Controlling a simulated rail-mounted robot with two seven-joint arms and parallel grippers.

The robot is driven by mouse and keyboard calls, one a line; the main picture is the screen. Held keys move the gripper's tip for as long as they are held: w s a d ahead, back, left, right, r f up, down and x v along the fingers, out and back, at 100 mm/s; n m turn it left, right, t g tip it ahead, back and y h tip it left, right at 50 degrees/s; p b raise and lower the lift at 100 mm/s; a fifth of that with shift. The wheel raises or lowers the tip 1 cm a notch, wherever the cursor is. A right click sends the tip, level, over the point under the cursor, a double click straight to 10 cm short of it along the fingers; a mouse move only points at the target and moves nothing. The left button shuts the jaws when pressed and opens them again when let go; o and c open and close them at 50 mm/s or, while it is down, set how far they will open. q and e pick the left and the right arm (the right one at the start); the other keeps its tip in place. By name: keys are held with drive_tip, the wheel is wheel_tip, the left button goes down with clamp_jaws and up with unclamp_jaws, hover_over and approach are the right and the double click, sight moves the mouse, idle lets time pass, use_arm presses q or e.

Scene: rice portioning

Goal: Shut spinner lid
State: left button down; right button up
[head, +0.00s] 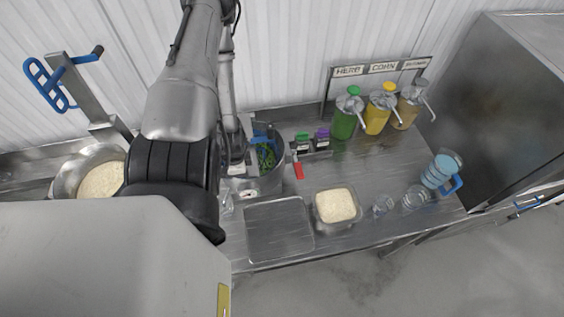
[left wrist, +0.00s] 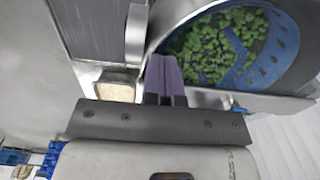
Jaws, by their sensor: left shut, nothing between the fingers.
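The spinner (head: 272,183) is a round metal drum with green leaves and a blue part inside, just right of my arm in the head view. In the left wrist view its opening shows green pieces (left wrist: 205,50) and a blue perforated part (left wrist: 278,45), so the drum is uncovered there. I cannot make out the lid for certain. My left gripper (left wrist: 164,72) has its purple-grey fingers together and empty, in front of the drum's near rim in that view. Whether the fingers touch the rim is unclear. My right gripper is not in view.
A red handle (head: 297,166) sticks out right of the spinner. An empty tray (head: 250,254) and a rice tub (head: 337,205) lie in front. Herb, corn and another pump bottle (head: 347,117) stand at the back. A rice bowl (head: 66,180) is at left.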

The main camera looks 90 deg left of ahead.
use_arm(q)
drive_tip(key=shift+a+f, duration=0.4)
drive_tip(key=shift+f, duration=0.2)
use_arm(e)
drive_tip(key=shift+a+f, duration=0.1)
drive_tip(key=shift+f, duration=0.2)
use_arm(q)
drive_tip(key=shift+w+d+r+p, duration=0.1)
drive_tip(key=shift+d+r+p, duration=0.2)
drive_tip(key=shift+d+p, duration=0.15)
drive_tip(key=w+d+r+p, duration=0.1)
drive_tip(key=d+r+p, duration=0.3)
drive_tip(key=d+p, duration=0.3)
drive_tip(key=shift+d, duration=1.1)
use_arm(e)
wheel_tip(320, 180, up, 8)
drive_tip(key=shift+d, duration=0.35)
